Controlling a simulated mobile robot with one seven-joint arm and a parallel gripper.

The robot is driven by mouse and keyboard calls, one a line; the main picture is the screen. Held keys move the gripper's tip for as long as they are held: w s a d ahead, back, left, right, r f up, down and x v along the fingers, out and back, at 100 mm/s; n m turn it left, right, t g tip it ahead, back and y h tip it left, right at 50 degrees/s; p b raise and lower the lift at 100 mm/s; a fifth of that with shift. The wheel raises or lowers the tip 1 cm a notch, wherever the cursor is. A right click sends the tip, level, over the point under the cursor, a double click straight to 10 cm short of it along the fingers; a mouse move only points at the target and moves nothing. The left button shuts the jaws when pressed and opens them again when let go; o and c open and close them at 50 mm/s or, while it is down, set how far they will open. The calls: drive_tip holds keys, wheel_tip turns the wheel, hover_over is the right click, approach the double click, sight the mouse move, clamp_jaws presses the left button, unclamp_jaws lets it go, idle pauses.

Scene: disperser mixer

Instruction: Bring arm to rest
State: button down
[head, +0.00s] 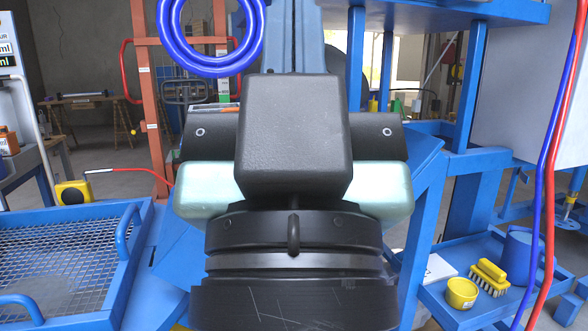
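My gripper (295,135) fills the middle of the head view, seen from behind. Its dark housing, a black box at the centre and pale green blocks at both sides show. The fingertips are hidden by the housing, so I cannot tell whether it is open or shut, or whether it holds anything. My wrist comes up from the bottom edge below it.
A blue mesh-bottomed tray (66,262) stands at left, with a yellow box (73,192) behind it. At lower right, a blue tray holds a yellow cup (461,293), a brush (488,277) and a blue mug (520,257). Blue and red hoses (548,150) hang at right.

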wheel_tip(320, 180, up, 27)
drive_tip(key=p, duration=2.4)
drive_tip(key=shift+f, duration=0.15)
